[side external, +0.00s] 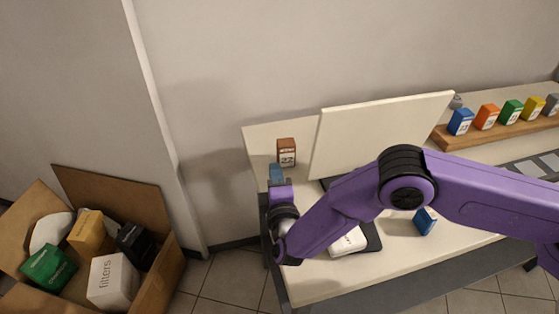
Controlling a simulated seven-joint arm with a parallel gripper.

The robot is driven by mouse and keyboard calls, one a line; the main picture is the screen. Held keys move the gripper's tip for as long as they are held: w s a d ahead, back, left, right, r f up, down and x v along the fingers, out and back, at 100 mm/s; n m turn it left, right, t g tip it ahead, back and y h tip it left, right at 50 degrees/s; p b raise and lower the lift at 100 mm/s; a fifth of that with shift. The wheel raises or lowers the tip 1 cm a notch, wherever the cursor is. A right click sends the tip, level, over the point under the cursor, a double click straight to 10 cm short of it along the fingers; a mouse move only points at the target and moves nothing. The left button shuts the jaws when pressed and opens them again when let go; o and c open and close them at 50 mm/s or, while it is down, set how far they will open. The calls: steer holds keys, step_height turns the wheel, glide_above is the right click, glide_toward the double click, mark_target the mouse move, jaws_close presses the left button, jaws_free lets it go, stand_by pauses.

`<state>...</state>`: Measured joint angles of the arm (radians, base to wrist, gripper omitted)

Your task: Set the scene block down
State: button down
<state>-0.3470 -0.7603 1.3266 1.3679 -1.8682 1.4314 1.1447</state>
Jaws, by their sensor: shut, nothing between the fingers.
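A brown block (286,152) with a white numbered label stands upright near the back left of the white table, left of a leaning white panel. My gripper (277,172) is at the table's left end, just in front of and below the brown block in the side view. It is shut and holds nothing. I cannot tell whether its tips touch the block. A blue block (425,221) stands on the table, partly hidden by my arm. The frame does not show which one is the scene block.
A wooden rail (470,138) at the back right carries several coloured numbered blocks. The white panel (370,138) stands on the table (375,275). A white object (347,243) lies on a dark pad under my arm. A cardboard box (160,275) of goods is at the left.

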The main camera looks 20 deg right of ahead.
steer(key=s, duration=0.4)
steer(key=s+a, duration=0.1)
steer(key=s, duration=0.1)
steer(key=shift+s, duration=0.25)
steer(key=shift+s+a, duration=0.1)
steer(key=shift+s, duration=0.1)
steer(key=shift+a+f+h, duration=0.15)
steer(key=shift+a+h, duration=0.15)
steer(key=shift+a, duration=0.4)
steer(key=shift+w+a+m, duration=0.1)
steer(key=shift+a+m, duration=0.1)
steer(key=shift+m, duration=0.1)
steer(key=shift+w+d+f, duration=0.1)
steer(key=shift+w, duration=0.45)
glide_toward(277, 146)
steer(key=w+a, duration=0.2)
steer(key=shift+w+a, duration=0.15)
steer(key=shift+w, duration=0.15)
steer(key=shift+w+d, duration=0.65)
steer(key=shift+d, duration=0.3)
steer(key=shift+w+d, duration=0.45)
steer(key=shift+d, duration=0.2)
